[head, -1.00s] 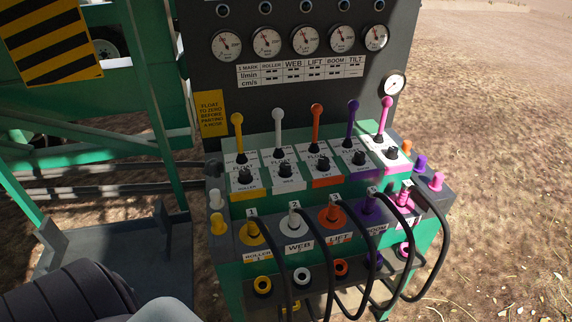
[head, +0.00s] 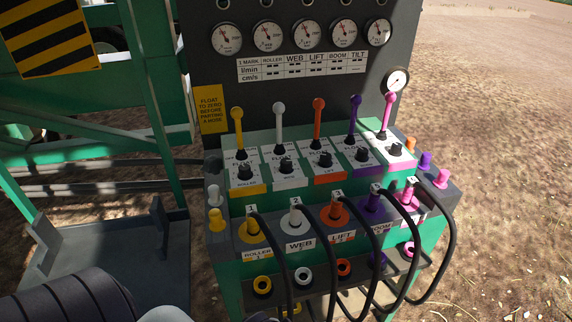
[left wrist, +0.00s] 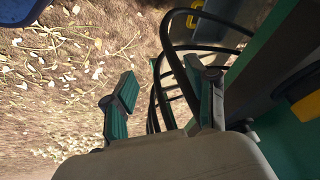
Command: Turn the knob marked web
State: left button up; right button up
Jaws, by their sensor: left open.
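The web knob (head: 285,165) is a small black knob on the second white plate from the left, below the white lever (head: 279,112). It stands between the roller knob (head: 245,172) and the lift knob (head: 325,159). Nothing touches it. My left gripper (left wrist: 163,100) is open and empty in the left wrist view, its two green-and-dark fingers well apart. Bare ground and black hoses show beyond the fingers; the web knob does not show there. I cannot make out the left gripper in the head view. My right gripper is in no view.
Coloured levers rise behind the knobs. Black hoses (head: 372,290) arch from numbered couplings in front of the panel. Gauges (head: 305,34) sit on the dark board behind. A green frame stands at the left; open ground lies at the right.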

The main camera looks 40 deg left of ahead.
pick_arm(q)
jog(key=w+d+r+m+t, duration=0.2)
jog(key=w+r+m+t, duration=0.35)
jog(key=w+r, duration=0.6)
jog(key=w+d+r+m+t, duration=0.1)
jog(key=w+r+m+t, duration=0.45)
jog(key=w+r, duration=0.6)
jog(key=w+d+r+m+g+h, duration=0.2)
jog(key=d+r+m+h, duration=0.65)
jog(key=m, duration=0.85)
jog(key=w+d+r+m+g+h, duration=0.25)
jog(key=d+r+m+h, duration=0.6)
jog(key=m, duration=0.75)
notch_tip(320, 180, up, 3)
jog(key=m+g+y, duration=1.1)
jog(key=m+y, duration=0.6)
jog(key=m, duration=0.2)
send_over(286, 161)
jog(key=shift+m, duration=0.3)
notch_tip(286, 161, down, 13)
jog(key=shift+f, duration=0.1)
